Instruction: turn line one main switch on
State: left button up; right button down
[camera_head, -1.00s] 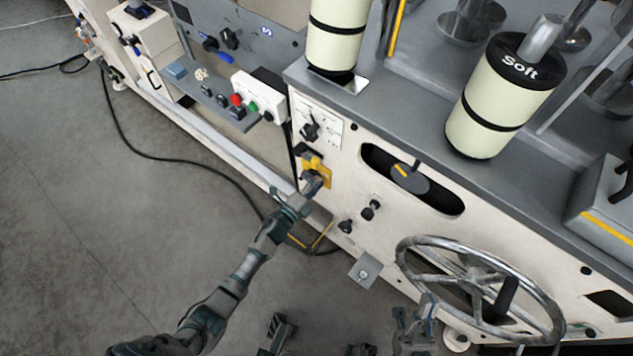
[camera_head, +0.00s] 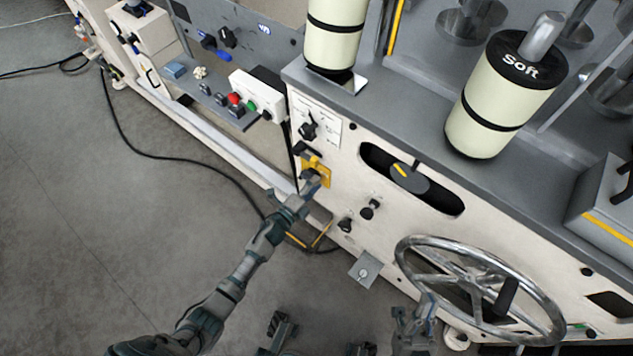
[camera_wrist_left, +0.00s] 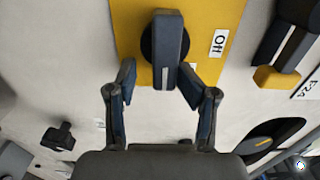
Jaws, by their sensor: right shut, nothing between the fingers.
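The main switch is a dark rotary handle with a pale stripe on a yellow plate (camera_head: 323,169), on the cream machine front. My right gripper (camera_head: 427,308) is shut and empty, in front of the handwheel.
A spoked handwheel (camera_head: 483,238) is at the lower right of the machine. Another rotary selector (camera_head: 308,130) sits above the main switch. Small black knobs (camera_head: 369,209) are to its lower right. A button box (camera_head: 256,97) projects at the upper left. The grey floor at left is clear except for a cable.

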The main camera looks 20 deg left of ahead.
pick_arm(q)
jog(key=v, duration=1.1)
jog(key=shift+s, duration=0.15)
